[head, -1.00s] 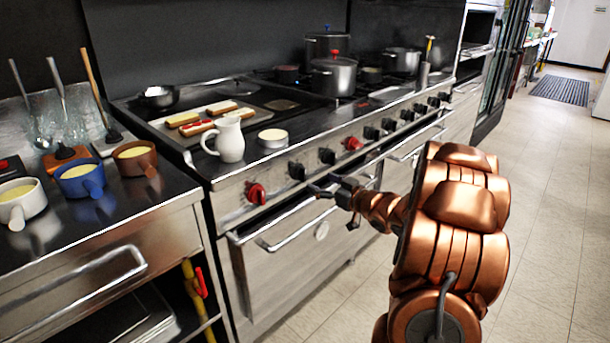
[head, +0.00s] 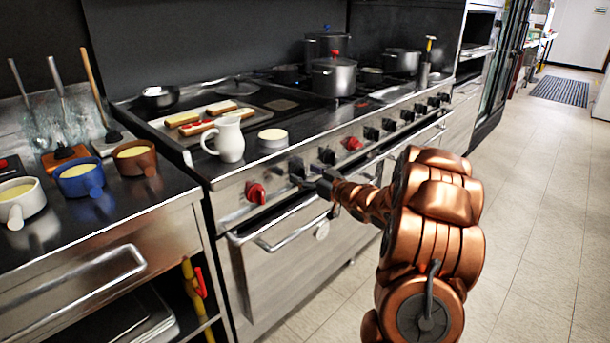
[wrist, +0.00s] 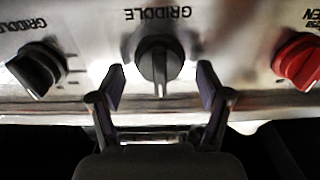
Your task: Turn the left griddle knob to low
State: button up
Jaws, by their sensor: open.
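The left griddle knob (head: 297,169) is a black knob on the range's front panel, right of a red knob. In the wrist view the left griddle knob (wrist: 159,62) is in the middle under an upside-down GRIDDLE label, its pale pointer line aimed straight down the picture. My gripper (wrist: 161,82) is open, with one finger on each side of this knob and a gap at both sides. I cannot tell how deep the fingers reach. In the head view my gripper (head: 314,183) is at the panel, partly hiding the knob area.
A red oven knob (wrist: 298,60) and another griddle knob (wrist: 37,71) flank it. The oven door handle (head: 290,228) runs below. A white pitcher (head: 229,139) stands on the range top above. The floor at right is clear.

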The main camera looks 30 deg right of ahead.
jog(key=shift+w, duration=0.1)
jog(key=shift+c, duration=0.2)
jog(key=c, duration=1.1)
jog(key=shift+c, duration=0.2)
jog(key=n+b, duration=0.4)
jog(key=shift+a+f+n, duration=0.1)
jog(key=shift+f+n, duration=0.05)
jog(key=shift+n, duration=0.25)
jog(key=shift+n+b, duration=0.75)
jog(key=shift+n, duration=0.25)
jog(key=shift+a+r, duration=0.1)
jog(key=shift+r, duration=0.1)
